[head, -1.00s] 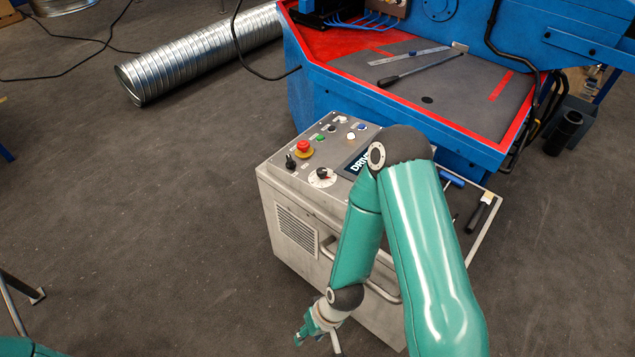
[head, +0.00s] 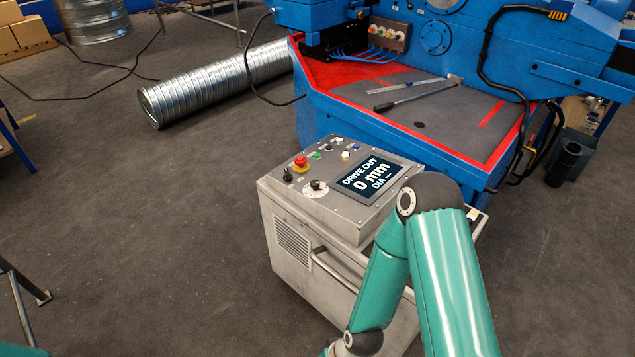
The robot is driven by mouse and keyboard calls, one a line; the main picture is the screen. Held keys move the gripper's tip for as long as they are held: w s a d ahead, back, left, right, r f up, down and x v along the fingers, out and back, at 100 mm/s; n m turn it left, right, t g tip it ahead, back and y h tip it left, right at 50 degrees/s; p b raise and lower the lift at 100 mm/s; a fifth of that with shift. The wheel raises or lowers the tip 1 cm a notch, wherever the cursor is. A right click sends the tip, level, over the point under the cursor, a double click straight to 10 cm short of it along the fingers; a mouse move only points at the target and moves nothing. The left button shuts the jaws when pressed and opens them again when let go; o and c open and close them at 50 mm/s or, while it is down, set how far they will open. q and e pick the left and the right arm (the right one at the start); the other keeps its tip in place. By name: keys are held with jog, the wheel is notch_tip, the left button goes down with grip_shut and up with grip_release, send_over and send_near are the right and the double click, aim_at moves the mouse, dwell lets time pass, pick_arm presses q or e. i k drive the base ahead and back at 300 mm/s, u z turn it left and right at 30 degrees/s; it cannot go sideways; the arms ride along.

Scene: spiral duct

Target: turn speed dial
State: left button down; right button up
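The speed dial, a black knob on a round white scale (head: 316,187), sits near the front edge of the control cabinet's sloped top panel. The grey control cabinet (head: 293,247) stands in the middle of the view. Its screen (head: 367,179) reads "DRIVE OUT 0 mm DIA". My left gripper is not in view. Nothing touches the dial.
The blue machine (head: 400,137) with a red and grey bed stands behind the cabinet. The cabinet's bar handle (head: 350,280) sticks out at the front. A spiral duct (head: 215,85) lies at the back left. The floor left of the cabinet is clear.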

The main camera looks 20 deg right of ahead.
aim_at(315, 184)
jog(key=z, duration=0.05)
jog(key=i, duration=0.9)
jog(key=u, duration=0.05)
